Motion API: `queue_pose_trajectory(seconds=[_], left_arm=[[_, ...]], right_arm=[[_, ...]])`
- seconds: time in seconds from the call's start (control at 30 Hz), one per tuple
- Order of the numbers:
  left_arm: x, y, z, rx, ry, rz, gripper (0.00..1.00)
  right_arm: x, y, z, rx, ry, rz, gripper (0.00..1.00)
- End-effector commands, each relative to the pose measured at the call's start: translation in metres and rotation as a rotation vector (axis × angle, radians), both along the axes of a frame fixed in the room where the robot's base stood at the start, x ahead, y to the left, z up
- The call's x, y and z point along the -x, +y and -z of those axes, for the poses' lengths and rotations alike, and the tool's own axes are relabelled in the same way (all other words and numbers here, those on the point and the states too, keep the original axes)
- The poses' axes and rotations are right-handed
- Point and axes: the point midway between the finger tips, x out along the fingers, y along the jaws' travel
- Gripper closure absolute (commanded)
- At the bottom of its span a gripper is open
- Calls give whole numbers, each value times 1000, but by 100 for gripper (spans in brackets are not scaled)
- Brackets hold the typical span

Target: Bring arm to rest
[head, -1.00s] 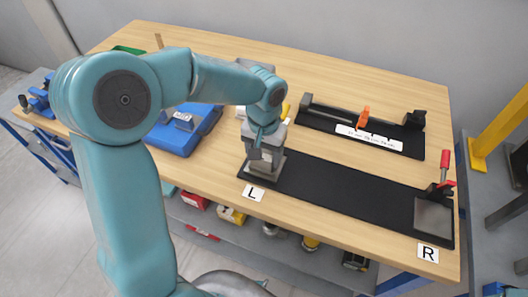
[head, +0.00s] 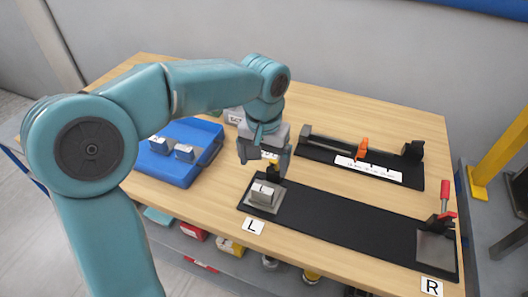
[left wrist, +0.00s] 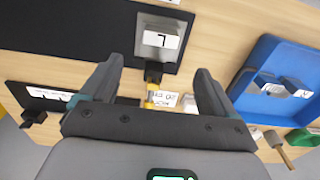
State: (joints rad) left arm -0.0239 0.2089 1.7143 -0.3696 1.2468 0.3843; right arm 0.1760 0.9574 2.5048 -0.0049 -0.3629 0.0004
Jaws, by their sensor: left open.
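My left gripper (head: 264,160) is open and empty. It hangs above the table, just behind the left end of the black board (head: 335,224). A small metal block (head: 264,191) with a pale top sits on the grey pad at that end, near the L label (head: 254,227). The block also shows in the left wrist view (left wrist: 159,42), beyond the open fingers (left wrist: 158,75) and apart from them. My right gripper is not in view.
A blue tray (head: 211,155) with metal blocks stands to the left. A second black fixture (head: 316,151) with an orange pointer (head: 363,148) lies behind the board. A red-handled clamp (head: 447,200) stands at the right end, near the R label (head: 432,287).

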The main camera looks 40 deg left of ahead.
Motion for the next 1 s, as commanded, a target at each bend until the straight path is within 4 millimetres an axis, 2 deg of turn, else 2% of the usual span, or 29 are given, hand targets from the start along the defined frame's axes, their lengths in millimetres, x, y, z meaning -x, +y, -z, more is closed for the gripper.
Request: queue_pose_trajectory(seconds=[0.1, 0.2, 1.0], left_arm=[[-1, 0, -16, 1, -2, 1, 11], [0, 0, -21, 1, 0, 1, 11], [2, 0, -22, 0, 1, 1, 11]], right_arm=[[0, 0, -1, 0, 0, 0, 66], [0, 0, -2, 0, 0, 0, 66], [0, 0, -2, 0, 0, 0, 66]])
